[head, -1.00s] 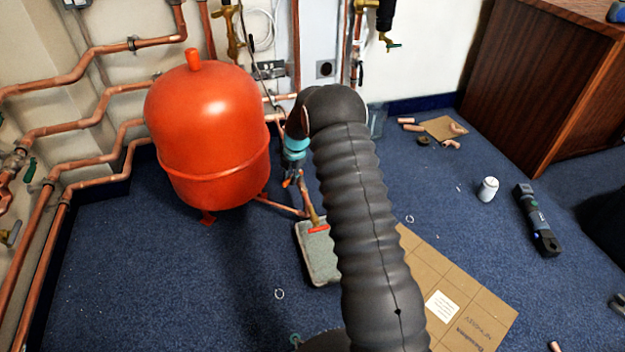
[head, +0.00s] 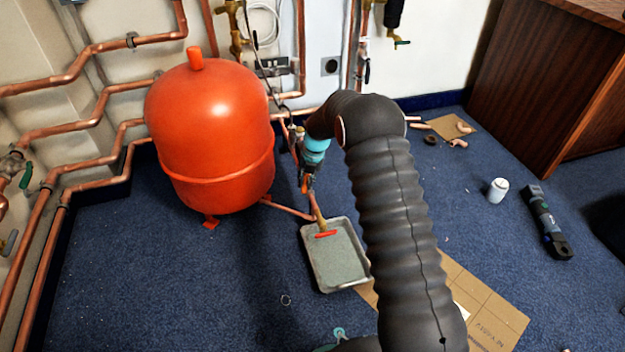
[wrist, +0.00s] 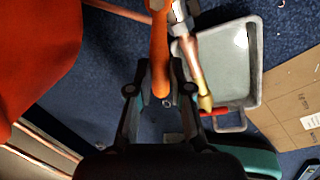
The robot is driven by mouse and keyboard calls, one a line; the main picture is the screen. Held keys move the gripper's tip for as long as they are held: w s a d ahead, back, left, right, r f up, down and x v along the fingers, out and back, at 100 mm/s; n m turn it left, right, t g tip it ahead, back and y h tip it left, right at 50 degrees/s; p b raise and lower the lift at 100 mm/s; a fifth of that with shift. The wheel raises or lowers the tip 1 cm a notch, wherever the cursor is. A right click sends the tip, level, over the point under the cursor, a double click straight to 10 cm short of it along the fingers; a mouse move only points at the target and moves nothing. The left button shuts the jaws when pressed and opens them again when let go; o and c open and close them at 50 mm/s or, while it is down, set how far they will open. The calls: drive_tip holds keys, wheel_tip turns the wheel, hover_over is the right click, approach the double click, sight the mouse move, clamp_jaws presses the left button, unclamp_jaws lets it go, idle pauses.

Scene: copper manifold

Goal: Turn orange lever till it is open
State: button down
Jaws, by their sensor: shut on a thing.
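The orange lever (wrist: 160,50) runs down the upper middle of the wrist view, between the two fingers of my gripper (wrist: 160,76). The fingers are shut on it. It points toward the wrist camera, and its upper end meets metal fittings (wrist: 180,22). In the head view my gripper (head: 307,182) is beside the red tank, above the pipe run, with a bit of orange at its fingers. My arm hides part of this area.
The large red tank (head: 210,130) stands close left of my gripper. The grey tray (head: 340,262) lies on the carpet below. Copper pipes (head: 95,120) line the left wall. Cardboard (head: 485,310), a white can (head: 497,190) and a dark tool (head: 545,220) lie right.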

drive_tip(key=c, duration=1.1)
unclamp_jaws()
drive_tip(key=shift+r, duration=0.1)
drive_tip(key=r, duration=0.4)
drive_tip(key=d+r, duration=0.1)
drive_tip(key=r, duration=0.2)
drive_tip(key=d+r, duration=0.1)
drive_tip(key=r, duration=0.3)
drive_tip(key=shift+d+r, duration=0.15)
drive_tip(key=shift+r, duration=0.15)
